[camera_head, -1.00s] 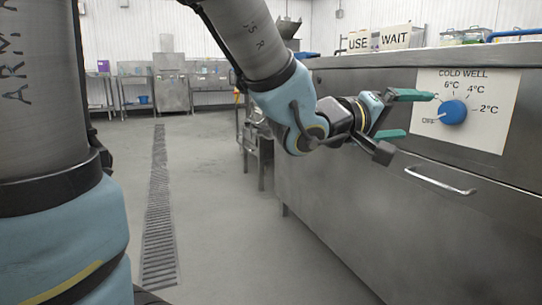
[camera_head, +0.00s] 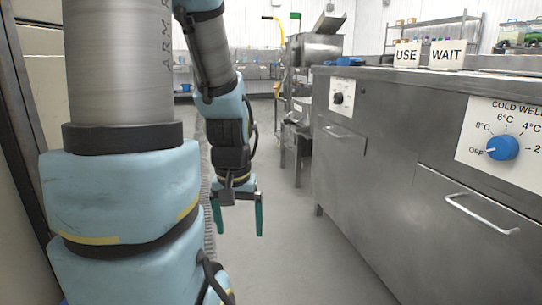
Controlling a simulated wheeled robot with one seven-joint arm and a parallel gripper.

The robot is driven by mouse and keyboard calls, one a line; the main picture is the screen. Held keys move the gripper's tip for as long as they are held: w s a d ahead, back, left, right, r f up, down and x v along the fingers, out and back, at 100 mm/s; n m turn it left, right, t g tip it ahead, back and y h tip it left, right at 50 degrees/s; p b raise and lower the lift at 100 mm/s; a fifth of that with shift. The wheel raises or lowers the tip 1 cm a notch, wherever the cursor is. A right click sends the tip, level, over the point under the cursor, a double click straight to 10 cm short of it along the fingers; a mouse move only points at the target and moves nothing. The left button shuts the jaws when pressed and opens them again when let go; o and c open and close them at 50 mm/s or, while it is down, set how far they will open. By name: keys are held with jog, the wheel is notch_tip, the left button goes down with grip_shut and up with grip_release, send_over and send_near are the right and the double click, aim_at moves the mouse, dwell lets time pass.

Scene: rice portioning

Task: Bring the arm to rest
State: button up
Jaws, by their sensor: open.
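My gripper (camera_head: 238,219) hangs from my folded arm in the middle-left of the head view. Its two green fingers point down at the floor and are spread apart, with nothing between them. It is well clear of the steel counter on the right. The blue cold well knob (camera_head: 502,147) sits on a white panel (camera_head: 474,150) at the right, its pointer towards OFF.
The steel counter (camera_head: 385,150) runs along the right, with a bar handle (camera_head: 482,214) and a smaller black knob (camera_head: 338,98). USE (camera_head: 407,55) and WAIT (camera_head: 447,54) signs stand on top. Grey floor (camera_head: 270,265) lies open between arm and counter.

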notch_tip(320, 180, up, 37)
jog(key=p, duration=3.5)
jog(key=shift+w+d+r, duration=0.1)
